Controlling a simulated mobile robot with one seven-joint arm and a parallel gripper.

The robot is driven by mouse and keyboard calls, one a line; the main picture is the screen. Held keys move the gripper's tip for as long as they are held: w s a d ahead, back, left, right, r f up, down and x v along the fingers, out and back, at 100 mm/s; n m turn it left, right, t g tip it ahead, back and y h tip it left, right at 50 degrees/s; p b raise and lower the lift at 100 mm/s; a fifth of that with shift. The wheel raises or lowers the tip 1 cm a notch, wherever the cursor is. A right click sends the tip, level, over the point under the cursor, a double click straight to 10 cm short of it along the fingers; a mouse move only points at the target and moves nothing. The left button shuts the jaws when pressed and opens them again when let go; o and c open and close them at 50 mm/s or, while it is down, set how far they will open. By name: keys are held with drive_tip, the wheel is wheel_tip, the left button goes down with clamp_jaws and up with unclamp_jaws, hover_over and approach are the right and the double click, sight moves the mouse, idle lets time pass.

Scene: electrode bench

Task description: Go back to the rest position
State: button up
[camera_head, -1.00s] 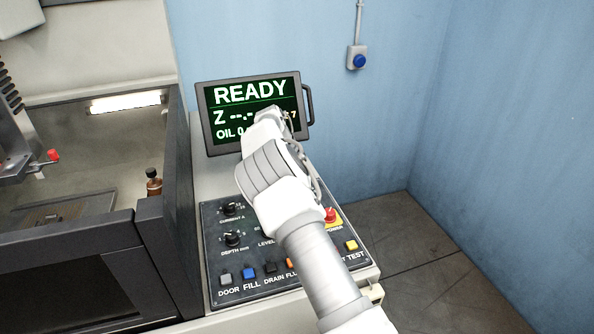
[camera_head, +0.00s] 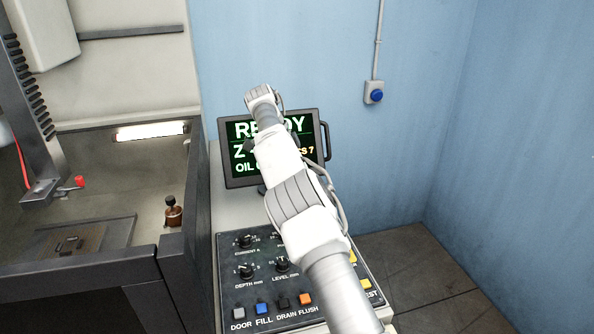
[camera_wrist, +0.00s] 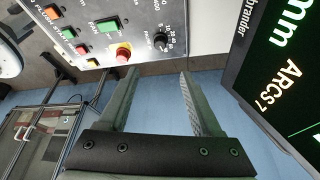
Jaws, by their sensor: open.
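My gripper (camera_wrist: 158,85) shows in the wrist view with its two fingers spread apart and nothing between them. In the head view my white arm reaches up in front of the display screen, and the gripper's fingers cannot be made out there. The screen (camera_head: 240,170) is partly covered by my arm; it also shows at the right of the wrist view (camera_wrist: 275,90), close to the right finger. The control panel (camera_head: 225,285) lies below the screen, and its upper edge area also shows in the wrist view (camera_wrist: 140,15).
A machine tank (camera_head: 110,228) with a dark-capped bottle (camera_head: 173,213) stands at the left. A blue wall button (camera_head: 375,95) is at the upper right. A red button (camera_wrist: 124,53) and a black knob (camera_wrist: 163,42) stick out of the panel. The floor at the right (camera_head: 430,280) is clear.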

drive_tip(key=shift+a+r, duration=0.1)
drive_tip(key=shift+r, duration=0.1)
drive_tip(key=s+d+r+n+t+y, duration=0.1)
drive_tip(key=s+d+r+n+y, duration=0.3)
drive_tip(key=d+r, duration=0.6)
drive_tip(key=s+d+r+n+t, duration=0.1)
drive_tip(key=s+d+r+n, duration=0.15)
drive_tip(key=s+r, duration=0.6)
drive_tip(key=s+a+n+t+y, duration=0.15)
drive_tip(key=s+n, duration=0.45)
drive_tip(key=s, duration=1)
drive_tip(key=s+f+n+t, duration=0.1)
drive_tip(key=s+f+n, duration=0.2)
drive_tip(key=s, duration=0.4)
drive_tip(key=s+a+f+n+t+h, duration=0.1)
drive_tip(key=s+f+n, duration=0.2)
drive_tip(key=s+f, duration=0.2)
drive_tip(key=shift+s+a+f, duration=0.2)
drive_tip(key=shift+s+a, duration=0.05)
drive_tip(key=shift+s, duration=0.65)
drive_tip(key=shift+n+t, duration=0.25)
